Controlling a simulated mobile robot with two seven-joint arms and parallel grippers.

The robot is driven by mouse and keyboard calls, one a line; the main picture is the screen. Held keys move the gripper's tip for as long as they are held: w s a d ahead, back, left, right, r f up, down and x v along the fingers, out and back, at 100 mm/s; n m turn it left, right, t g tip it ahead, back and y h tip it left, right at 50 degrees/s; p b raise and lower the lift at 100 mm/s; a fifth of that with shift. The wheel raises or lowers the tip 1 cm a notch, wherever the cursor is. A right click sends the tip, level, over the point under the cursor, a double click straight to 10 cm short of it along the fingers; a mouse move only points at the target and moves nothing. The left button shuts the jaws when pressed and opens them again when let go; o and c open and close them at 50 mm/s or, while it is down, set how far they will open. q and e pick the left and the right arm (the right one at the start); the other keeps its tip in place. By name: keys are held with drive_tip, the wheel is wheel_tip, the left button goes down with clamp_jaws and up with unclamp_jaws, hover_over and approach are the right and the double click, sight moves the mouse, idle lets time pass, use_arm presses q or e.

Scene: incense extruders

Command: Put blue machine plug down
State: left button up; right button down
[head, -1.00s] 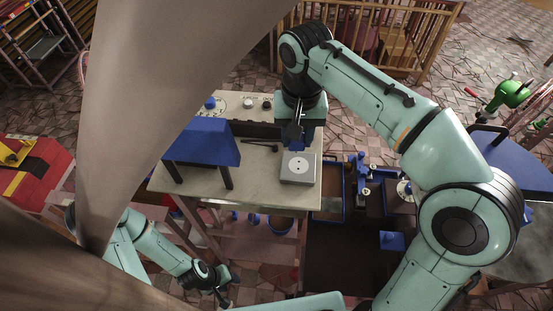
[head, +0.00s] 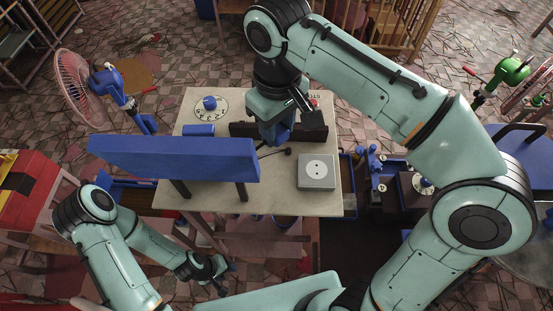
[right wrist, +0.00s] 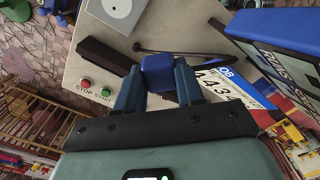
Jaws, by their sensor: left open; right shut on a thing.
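The blue plug (right wrist: 157,72) is between the two fingers of my right gripper (right wrist: 158,88), which is shut on it. In the head view my right gripper (head: 277,132) is over the table (head: 255,203), close to a dark block, and largely covers the plug. I cannot tell whether the plug touches the tabletop. The grey socket box (head: 317,163) stands to the right and nearer, apart from the gripper; it also shows at the top of the right wrist view (right wrist: 118,10). A black cable (right wrist: 185,52) lies near the plug. My left gripper (head: 218,277) is open and empty below the table's front edge.
A blue panel on dark legs (head: 175,158) stands at the table's left front. A dark bar (right wrist: 108,55) lies beside the plug, near the stop and start buttons (right wrist: 95,88). A numbered dial (head: 210,107) is at the back left.

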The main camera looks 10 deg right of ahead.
drive_tip(key=b, duration=0.1)
approach(277, 171)
drive_tip(key=shift+s, duration=0.3)
drive_tip(key=shift+w+f, duration=0.25)
drive_tip(key=shift+f, duration=0.35)
wheel_tip(277, 171, down, 4)
drive_tip(key=shift+f+b, duration=0.1)
drive_tip(key=shift+b, duration=0.45)
use_arm(q)
drive_tip(key=s+f, duration=0.3)
drive_tip(key=shift+s+f, duration=0.3)
drive_tip(key=shift+s, duration=0.05)
use_arm(e)
drive_tip(key=shift+w, duration=0.1)
use_arm(q)
drive_tip(key=shift+f, duration=0.1)
drive_tip(key=shift+s+f, duration=0.25)
drive_tip(key=shift+f, duration=0.05)
use_arm(e)
drive_tip(key=shift+f, duration=0.55)
